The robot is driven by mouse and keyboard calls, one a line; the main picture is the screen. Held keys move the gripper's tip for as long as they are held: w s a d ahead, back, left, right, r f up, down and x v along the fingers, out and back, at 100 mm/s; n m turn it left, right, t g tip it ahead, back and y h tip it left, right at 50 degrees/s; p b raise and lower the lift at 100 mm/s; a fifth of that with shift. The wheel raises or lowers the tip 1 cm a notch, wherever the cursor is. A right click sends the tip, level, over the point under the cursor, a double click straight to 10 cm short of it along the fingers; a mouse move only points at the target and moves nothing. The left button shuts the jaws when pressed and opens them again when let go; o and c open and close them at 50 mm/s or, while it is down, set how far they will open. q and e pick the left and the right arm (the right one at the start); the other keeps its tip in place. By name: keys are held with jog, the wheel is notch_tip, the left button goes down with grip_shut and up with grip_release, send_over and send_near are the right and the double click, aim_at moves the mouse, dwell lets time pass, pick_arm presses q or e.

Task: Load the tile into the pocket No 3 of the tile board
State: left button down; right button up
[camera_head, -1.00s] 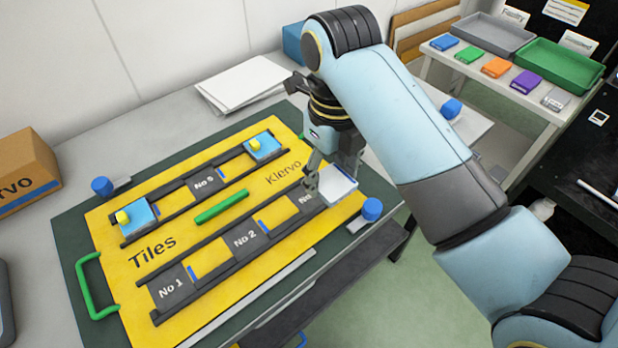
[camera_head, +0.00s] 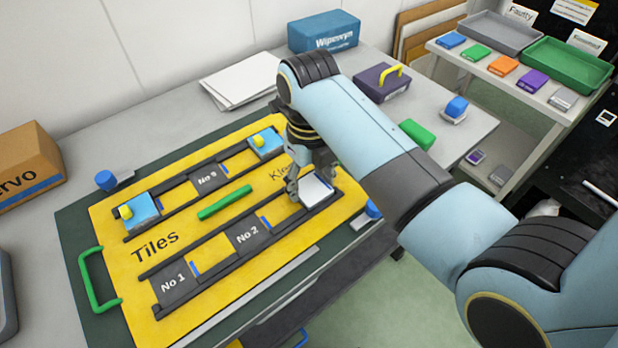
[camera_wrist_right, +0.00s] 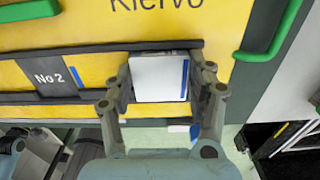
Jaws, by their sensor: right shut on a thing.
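The tile (camera_head: 316,191) is white and flat. It lies at the right end of the front row of the tile board (camera_head: 215,237), over the place of pocket No 3, whose label is hidden. In the right wrist view the tile (camera_wrist_right: 157,80) sits between the two dark rails, square to them, with a blue stripe near its right edge. My right gripper (camera_wrist_right: 165,92) is shut on it, one finger at each side. I cannot tell whether the tile rests fully down in the pocket. My left gripper is not in view.
Pockets No 1 (camera_head: 172,283) and No 2 (camera_head: 250,236) are empty. Blue tiles with yellow knobs (camera_head: 140,210) sit in the back row. A green handle (camera_head: 225,202) stands mid-board. Behind my arm are a purple box (camera_head: 375,84) and a green block (camera_head: 417,134).

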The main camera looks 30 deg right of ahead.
aim_at(309, 185)
jog(key=o, duration=1.2)
jog(key=shift+r, duration=0.45)
notch_tip(309, 185, up, 11)
jog(key=shift+r+p, duration=0.2)
jog(key=shift+p, duration=0.25)
